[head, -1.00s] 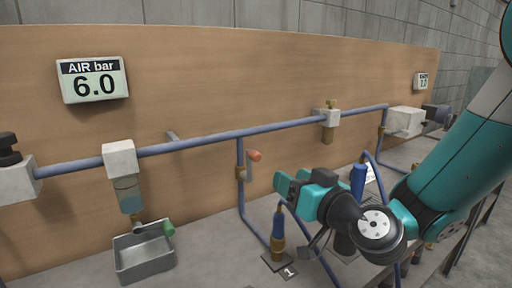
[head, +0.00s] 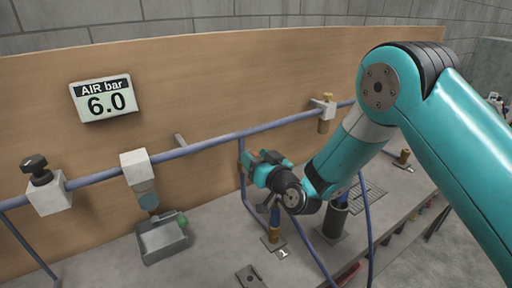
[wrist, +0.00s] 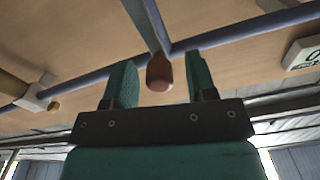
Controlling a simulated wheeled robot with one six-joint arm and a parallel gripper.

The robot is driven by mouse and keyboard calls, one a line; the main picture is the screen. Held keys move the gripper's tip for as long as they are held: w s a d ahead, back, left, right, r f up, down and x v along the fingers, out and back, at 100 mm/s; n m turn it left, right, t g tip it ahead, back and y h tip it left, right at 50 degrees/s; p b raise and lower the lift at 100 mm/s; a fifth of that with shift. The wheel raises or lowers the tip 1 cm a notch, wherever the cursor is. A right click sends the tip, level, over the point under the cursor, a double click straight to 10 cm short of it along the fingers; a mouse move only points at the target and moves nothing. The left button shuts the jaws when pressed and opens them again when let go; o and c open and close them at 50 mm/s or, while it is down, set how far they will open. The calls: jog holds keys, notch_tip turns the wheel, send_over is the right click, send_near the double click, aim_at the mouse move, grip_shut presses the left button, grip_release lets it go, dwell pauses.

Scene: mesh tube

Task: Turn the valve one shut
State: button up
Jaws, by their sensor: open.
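The valve one handle, a rounded orange-brown grip (wrist: 159,72), shows in the wrist view, end-on, between the two teal fingers. My gripper (wrist: 160,82) is open, with one finger on each side of the handle and a visible gap to each. In the head view my gripper (head: 258,164) is at the blue drop pipe (head: 242,188) and hides the handle. I cannot tell how far the handle reaches between the fingers. The brass fitting (head: 273,238) below stands by a number plate (head: 283,253).
A long blue pipe (head: 205,146) runs along the wooden board (head: 220,75). The gauge display (head: 104,99) reads AIR bar 6.0. A grey tray (head: 163,240) sits on the bench under a filter bowl (head: 146,197). Blue hoses (head: 367,220) hang near my arm.

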jog(key=shift+w+a, duration=0.1)
jog(key=shift+w, duration=0.05)
grip_shut()
